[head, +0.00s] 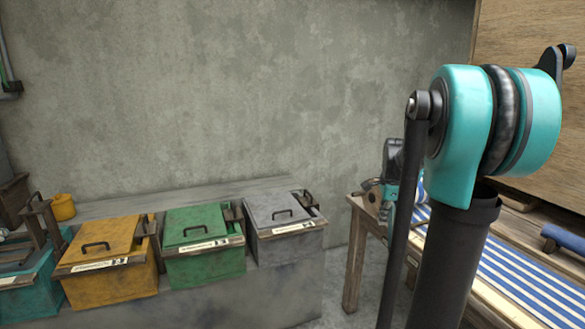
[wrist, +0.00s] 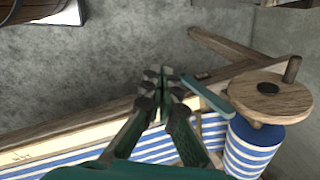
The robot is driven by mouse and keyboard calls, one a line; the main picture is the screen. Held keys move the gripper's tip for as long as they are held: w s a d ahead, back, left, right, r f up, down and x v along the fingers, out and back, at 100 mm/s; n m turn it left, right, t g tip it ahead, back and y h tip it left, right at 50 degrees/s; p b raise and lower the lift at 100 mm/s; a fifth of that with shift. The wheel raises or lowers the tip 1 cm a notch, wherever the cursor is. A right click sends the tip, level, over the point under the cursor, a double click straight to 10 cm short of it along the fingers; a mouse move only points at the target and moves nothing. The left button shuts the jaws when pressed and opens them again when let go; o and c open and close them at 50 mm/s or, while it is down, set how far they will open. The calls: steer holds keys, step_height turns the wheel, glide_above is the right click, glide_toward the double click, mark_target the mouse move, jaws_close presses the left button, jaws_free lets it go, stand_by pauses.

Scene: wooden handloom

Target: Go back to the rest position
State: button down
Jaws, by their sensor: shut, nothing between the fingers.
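My gripper (wrist: 162,76) shows in the wrist view with its fingertips together and nothing between them. It is over the edge of the wooden loom (wrist: 60,140), near the blue-and-white striped cloth (wrist: 95,161). The striped cloth also shows there at the right (head: 510,275).
A wooden disc with a peg (wrist: 270,95) and a striped cloth roll (wrist: 250,145) are right of my gripper. Yellow (head: 105,270), green (head: 203,245) and grey (head: 285,230) lidded boxes line the wall. Bare floor shows between boxes and loom.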

steer(key=s+a+f+n, duration=0.3)
steer(key=s+f+n, duration=0.1)
steer(key=s+n, duration=0.2)
steer(key=s+a+f+n+t, duration=0.1)
steer(key=s+a+f+n, duration=0.3)
steer(key=s, duration=0.5)
steer(key=s+a+f+n+t, duration=0.1)
steer(key=s+a+f+n, duration=0.3)
steer(key=s+f+n, duration=0.2)
steer(key=s+n, duration=0.2)
steer(key=n, duration=0.1)
steer(key=shift+s+f, duration=0.2)
